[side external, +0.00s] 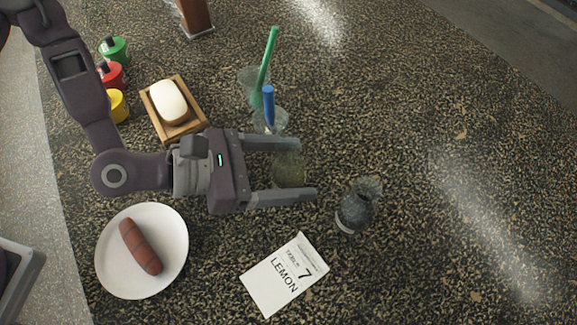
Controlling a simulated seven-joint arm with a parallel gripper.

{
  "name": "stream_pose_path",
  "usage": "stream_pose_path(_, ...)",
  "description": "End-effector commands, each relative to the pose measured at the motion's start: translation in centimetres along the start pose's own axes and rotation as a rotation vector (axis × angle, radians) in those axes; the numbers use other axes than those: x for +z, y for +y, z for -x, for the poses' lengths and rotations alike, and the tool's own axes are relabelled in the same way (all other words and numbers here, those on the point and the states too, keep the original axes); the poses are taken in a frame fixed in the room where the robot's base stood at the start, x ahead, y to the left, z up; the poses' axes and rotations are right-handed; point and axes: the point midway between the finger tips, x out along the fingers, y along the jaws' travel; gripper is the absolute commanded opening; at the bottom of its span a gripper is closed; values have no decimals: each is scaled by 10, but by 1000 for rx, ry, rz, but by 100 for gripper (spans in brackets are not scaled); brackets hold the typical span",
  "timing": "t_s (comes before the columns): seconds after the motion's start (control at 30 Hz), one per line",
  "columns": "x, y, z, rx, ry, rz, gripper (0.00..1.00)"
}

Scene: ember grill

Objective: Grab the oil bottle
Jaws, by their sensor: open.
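My gripper (305,168) is open, its two fingers pointing right over the counter. A yellowish-green see-through vessel (289,169), which looks like the oil bottle, shows in the gap between the fingers. The fingers hide parts of its edges, and I cannot tell whether they touch it or are above it. A grey-blue glass vessel (357,205) with a flared top stands to the right of the lower fingertip, apart from it.
Glasses with a green stick (267,65) and a blue stick (268,105) stand just behind the upper finger. A bun lies on a wooden tray (197,128). A plate (170,222) holds a sausage. A LEMON card (285,275) lies in front. The right side is clear.

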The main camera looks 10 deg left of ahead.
Motion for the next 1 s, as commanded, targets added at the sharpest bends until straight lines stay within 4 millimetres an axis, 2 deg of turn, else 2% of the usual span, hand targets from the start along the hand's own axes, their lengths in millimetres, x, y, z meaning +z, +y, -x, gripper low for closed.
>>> stream_pose_path(0.03, 0, 2, -10, 1, -1, -2, 72)
stream_pose_path(0.13, 0, 1, -24, 0, -1, 1, 72)
stream_pose_path(0.37, 0, 1, -29, -1, 0, 2, 72)
stream_pose_path(0.47, 0, 1, -28, -1, 0, 2, 56)
stream_pose_path(0.73, 0, 1, -28, -1, 0, 2, 3)
stream_pose_path(0.77, 0, 1, -28, -1, 0, 2, 0)
stream_pose_path(1.0, 1, 1, -28, -1, -1, 2, 0)
